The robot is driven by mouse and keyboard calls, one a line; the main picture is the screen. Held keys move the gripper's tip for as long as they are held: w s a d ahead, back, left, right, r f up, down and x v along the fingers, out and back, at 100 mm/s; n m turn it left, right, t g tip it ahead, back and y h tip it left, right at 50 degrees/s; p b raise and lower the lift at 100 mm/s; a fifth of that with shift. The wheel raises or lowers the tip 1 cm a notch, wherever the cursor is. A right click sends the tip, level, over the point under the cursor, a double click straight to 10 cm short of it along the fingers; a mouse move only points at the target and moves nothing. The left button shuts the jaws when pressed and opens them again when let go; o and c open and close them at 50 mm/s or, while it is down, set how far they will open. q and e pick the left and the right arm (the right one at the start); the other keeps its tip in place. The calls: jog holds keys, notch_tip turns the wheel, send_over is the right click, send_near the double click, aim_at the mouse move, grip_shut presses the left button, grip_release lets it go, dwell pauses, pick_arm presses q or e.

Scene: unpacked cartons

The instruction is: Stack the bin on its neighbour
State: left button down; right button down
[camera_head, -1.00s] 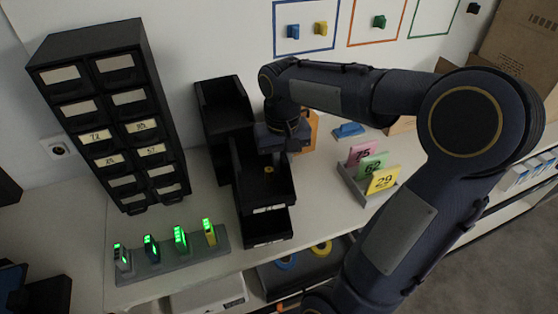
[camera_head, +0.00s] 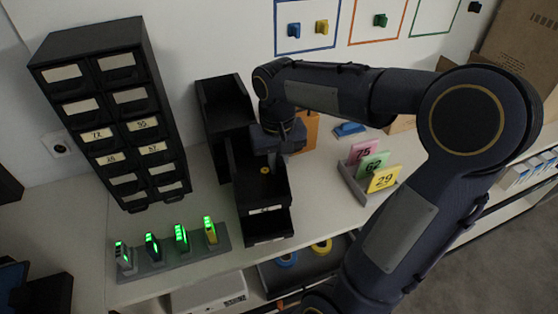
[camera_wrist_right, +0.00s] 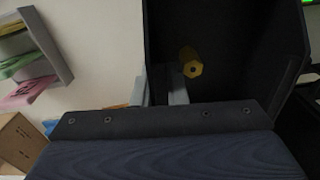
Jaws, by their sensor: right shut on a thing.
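A black open bin (camera_head: 264,193) with a white front label is held by my right gripper (camera_head: 276,156) at its right wall, towards the back. The wrist view shows the fingers (camera_wrist_right: 160,88) on either side of the bin's wall (camera_wrist_right: 158,45). A small yellow hexagonal piece (camera_wrist_right: 190,62) lies inside. A second black bin (camera_head: 266,228) is directly below, with only its front showing. I cannot tell whether the two bins touch. A third black bin (camera_head: 223,103) stands behind, to the left. My left gripper is not in view.
A black drawer cabinet (camera_head: 118,120) stands at left, with a grey rack of green-lit devices (camera_head: 168,260) in front. A holder with numbered cards (camera_head: 368,178) is right of the bins. An orange object (camera_head: 310,130) stands behind my gripper. White tabletop is bare between bins and card holder.

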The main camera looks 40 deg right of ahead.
jog(key=shift+f, duration=0.2)
jog(key=shift+f+b, duration=0.35)
jog(key=shift+b, duration=0.1)
jog(key=c, duration=1.4)
grip_release()
jog(key=shift+o, duration=0.2)
notch_tip(320, 180, up, 8)
jog(key=shift+f, duration=0.1)
jog(key=shift+s+f, duration=0.1)
